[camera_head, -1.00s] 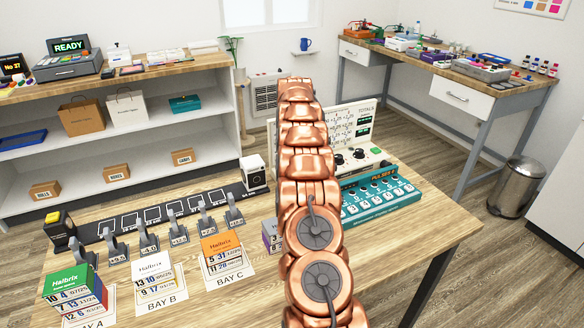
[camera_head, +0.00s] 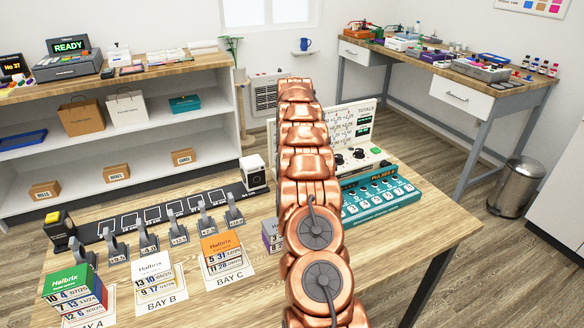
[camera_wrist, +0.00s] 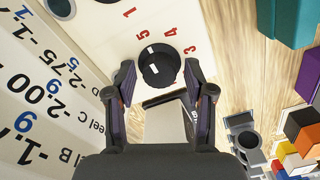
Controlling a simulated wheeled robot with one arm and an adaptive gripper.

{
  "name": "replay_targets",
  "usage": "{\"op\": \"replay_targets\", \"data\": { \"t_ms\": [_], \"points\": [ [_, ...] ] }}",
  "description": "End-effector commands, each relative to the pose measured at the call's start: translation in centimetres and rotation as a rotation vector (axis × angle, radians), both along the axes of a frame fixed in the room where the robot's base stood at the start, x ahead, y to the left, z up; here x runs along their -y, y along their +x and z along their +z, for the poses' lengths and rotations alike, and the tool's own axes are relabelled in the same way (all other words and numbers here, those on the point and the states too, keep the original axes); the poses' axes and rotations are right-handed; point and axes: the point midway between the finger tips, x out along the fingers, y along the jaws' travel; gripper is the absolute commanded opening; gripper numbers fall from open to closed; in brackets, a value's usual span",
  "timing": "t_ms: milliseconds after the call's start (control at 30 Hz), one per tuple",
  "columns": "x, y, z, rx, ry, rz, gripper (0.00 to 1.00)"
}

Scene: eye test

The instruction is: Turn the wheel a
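In the wrist view a black round knob (camera_wrist: 158,65) with a white mark sits on a cream panel, with red numbers around it. My gripper (camera_wrist: 159,78) is open, with one finger on each side of this knob. I cannot tell whether the fingers touch it. In the head view my copper arm hides the gripper and part of the cream panel (camera_head: 346,116). Dark knobs (camera_head: 359,153) show on the panel right of my arm. I cannot tell which one, if any, is wheel A.
A teal box marked PULSES (camera_head: 383,199) stands close to the panel. Card stacks, such as the BAY C stack (camera_head: 222,254), and a row of grey levers (camera_head: 233,213) fill the table's left. The table's front right is clear.

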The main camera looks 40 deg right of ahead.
Motion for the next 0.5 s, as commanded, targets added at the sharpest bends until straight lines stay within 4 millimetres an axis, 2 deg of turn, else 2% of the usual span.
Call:
{"op": "replay_targets", "data": {
  "t_ms": [333,500],
  "points": [
    [0.0,0.0,0.1,0.001,-0.001,0.000,0.60],
    [0.1,0.1,1.2,0.002,-0.002,0.000,0.60]
  ]
}}
